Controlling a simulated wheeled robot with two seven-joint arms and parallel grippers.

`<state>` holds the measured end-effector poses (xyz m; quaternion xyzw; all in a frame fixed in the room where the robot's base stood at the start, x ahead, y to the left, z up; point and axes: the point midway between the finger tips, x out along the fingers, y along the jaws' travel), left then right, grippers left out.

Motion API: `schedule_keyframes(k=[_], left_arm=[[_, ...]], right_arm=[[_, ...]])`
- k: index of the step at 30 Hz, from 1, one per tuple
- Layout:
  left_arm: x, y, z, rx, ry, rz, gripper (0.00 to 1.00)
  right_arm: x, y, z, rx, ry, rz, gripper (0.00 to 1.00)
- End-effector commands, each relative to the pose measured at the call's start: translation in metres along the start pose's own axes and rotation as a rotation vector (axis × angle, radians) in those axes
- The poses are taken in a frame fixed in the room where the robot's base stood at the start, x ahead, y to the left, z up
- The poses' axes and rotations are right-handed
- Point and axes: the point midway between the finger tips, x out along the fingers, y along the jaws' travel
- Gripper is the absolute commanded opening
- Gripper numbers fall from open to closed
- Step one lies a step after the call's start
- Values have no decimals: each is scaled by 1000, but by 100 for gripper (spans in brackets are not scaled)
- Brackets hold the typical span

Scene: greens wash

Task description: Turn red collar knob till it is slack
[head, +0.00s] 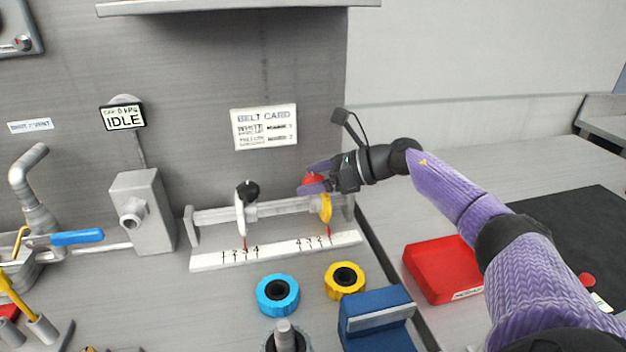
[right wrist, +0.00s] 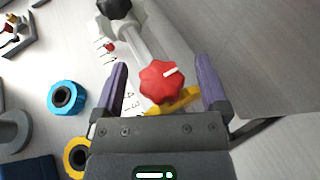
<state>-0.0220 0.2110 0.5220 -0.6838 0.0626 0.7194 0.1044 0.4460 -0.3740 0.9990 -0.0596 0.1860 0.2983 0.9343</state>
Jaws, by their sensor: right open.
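The red collar knob (head: 313,181) sits on top of the yellow collar (head: 325,208), toward the right end of a pale horizontal rail. In the right wrist view the red knob (right wrist: 160,82) is lobed, with a white mark pointing to the upper right. My right gripper (head: 314,177) is open, its purple fingers on either side of the red knob. In the right wrist view a gap shows between the knob and each finger (right wrist: 160,85). A white collar (head: 240,213) with a black knob (head: 248,191) is on the rail's left part. My left gripper is not in view.
A numbered white scale (head: 275,250) lies below the rail. A blue ring (head: 278,295) and a yellow ring (head: 345,280) lie in front. A blue block (head: 378,320) and a red tray (head: 437,270) stand to the right. A belt card (head: 264,127) is on the wall.

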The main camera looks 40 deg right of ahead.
Motion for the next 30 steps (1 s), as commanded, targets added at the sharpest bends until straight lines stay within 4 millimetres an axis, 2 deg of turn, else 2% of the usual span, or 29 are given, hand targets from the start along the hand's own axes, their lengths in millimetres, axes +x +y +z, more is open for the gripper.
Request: schedule_keyframes(k=[8, 21, 22, 30], left_arm=[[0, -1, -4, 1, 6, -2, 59], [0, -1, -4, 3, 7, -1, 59], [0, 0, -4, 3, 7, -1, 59], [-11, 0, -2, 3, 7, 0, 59]], right_arm=[[2, 0, 0, 0, 1, 0, 94], [2, 0, 0, 1, 1, 0, 3], [2, 0, 0, 1, 1, 0, 0], [1, 1, 3, 16, 2, -34, 0]])
